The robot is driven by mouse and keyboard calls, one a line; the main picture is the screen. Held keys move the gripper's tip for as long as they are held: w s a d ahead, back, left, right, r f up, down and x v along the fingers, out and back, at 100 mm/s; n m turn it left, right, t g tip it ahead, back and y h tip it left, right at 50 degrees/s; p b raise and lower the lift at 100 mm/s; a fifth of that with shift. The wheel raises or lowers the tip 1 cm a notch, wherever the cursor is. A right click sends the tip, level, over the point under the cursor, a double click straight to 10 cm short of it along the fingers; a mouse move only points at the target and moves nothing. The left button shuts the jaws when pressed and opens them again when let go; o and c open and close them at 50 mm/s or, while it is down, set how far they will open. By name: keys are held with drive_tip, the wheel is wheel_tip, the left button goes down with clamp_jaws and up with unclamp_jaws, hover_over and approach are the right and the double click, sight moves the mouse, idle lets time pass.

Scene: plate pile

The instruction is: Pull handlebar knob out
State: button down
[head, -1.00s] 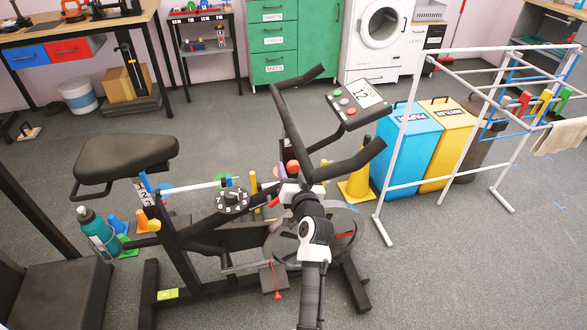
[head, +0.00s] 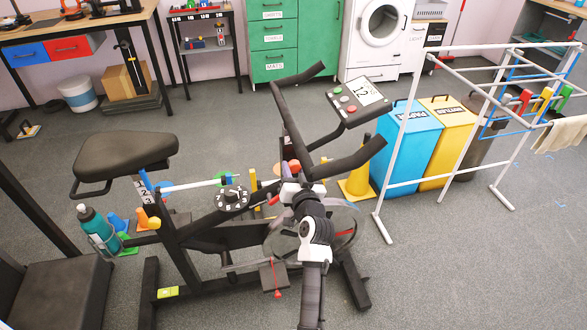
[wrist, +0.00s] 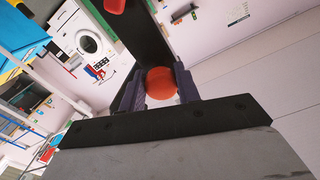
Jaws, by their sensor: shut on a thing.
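The orange-red round knob (wrist: 161,84) sits between the two dark fingers of my gripper (wrist: 159,78) in the wrist view. The fingers are shut on it from both sides. The dark handlebar post (wrist: 146,35) rises just beyond the knob. In the head view, the exercise bike's black handlebar (head: 291,117) stands at the centre, and part of the orange-red knob (head: 283,167) shows low on its post. My gripper (head: 291,177) reaches the post from the front. Its fingers and the hold are mostly hidden there by my wrist.
The bike's seat (head: 125,157) is to the left and its console (head: 358,98) is beyond the handlebar. A white drying rack (head: 403,130), a blue bin (head: 401,150) and a yellow bin (head: 446,140) stand to the right. Open grey floor lies at the lower right.

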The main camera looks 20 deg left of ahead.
drive_tip(key=shift+s+d, duration=0.4)
drive_tip(key=shift+s, duration=0.2)
drive_tip(key=c, duration=1)
unclamp_jaws()
drive_tip(key=b+v, duration=0.3)
drive_tip(key=v, duration=1)
drive_tip(key=shift+s+d, duration=0.3)
